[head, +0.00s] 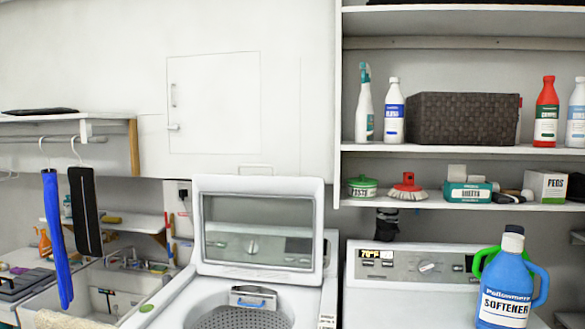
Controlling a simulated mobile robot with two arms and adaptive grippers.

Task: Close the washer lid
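The washer (167,305) is a white top-loader at the bottom centre of the head view. Its lid (258,183) is open and stands upright at the back of the machine. The lid has a white frame with a grey window, and the control panel shows through it. The open tub (238,318) below has a perforated grey basket with a blue-and-grey part (253,298) at its back rim. The front of the washer is cut off by the picture's lower edge. Neither of my grippers is in view.
Right of the washer, a second white machine (363,300) carries a blue softener jug (508,285) with a green-handled jug behind it. Shelves (440,150) above hold bottles and a dark basket (462,119). Left are a sink (105,295) and hanging blue (56,240) and black (85,210) items.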

